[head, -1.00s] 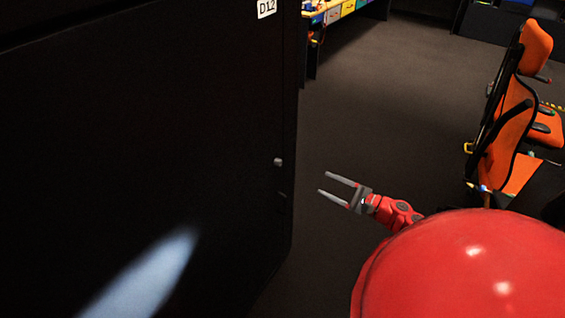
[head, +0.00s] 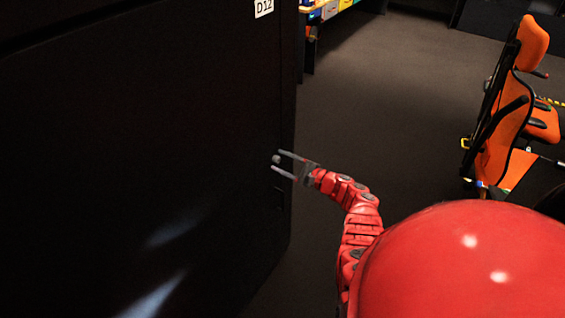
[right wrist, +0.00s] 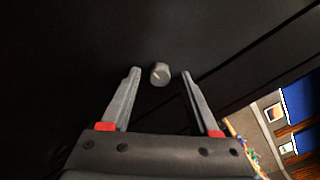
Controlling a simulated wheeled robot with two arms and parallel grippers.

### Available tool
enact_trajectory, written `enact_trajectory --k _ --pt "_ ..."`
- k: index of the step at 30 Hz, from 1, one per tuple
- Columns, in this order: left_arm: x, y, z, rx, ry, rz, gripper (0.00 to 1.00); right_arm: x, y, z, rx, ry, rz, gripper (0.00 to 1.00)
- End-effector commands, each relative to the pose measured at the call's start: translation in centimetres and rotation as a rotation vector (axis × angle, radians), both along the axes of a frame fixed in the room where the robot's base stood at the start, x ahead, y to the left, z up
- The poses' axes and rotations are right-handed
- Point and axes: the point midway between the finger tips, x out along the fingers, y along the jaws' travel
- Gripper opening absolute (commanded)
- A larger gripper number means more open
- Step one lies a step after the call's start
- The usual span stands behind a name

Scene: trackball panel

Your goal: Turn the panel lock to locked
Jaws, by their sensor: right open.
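The panel lock is a small round grey knob (head: 276,159) on the right part of a large black panel (head: 150,120). In the right wrist view the knob (right wrist: 160,74) shows a pale slanted line on its face. My right gripper (head: 279,162) is open, with its two fingers pointing at the panel and the knob between the fingertips. In the right wrist view the gripper (right wrist: 160,73) has a finger on each side of the knob, with a gap on both sides. Whether the fingertips touch the panel cannot be told. My left gripper is not in view.
Orange chairs (head: 505,120) stand at the right. The grey floor (head: 390,100) between is clear.

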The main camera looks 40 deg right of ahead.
Motion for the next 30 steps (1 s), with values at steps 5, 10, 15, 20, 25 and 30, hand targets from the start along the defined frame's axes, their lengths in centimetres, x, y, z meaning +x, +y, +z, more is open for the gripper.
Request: enact_trajectory --k 5,10,15,20,25,30 --pt "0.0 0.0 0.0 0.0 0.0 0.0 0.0 0.07 0.04 -0.03 0.0 0.0 0.0 0.61" --pt "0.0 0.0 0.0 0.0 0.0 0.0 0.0 0.05 0.05 -0.04 0.0 0.0 0.0 0.45" --pt "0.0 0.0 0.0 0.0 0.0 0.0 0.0 0.04 0.05 -0.06 0.0 0.002 0.0 0.15" --pt "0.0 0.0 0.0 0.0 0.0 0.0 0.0 0.05 0.04 -0.05 0.001 0.001 -0.001 0.0" --pt "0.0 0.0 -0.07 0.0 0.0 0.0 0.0 0.04 0.05 -0.1 -0.002 0.001 0.0 0.0" --pt "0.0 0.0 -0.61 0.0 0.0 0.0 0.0 0.02 0.05 -0.3 -0.03 -0.011 0.0 0.0"
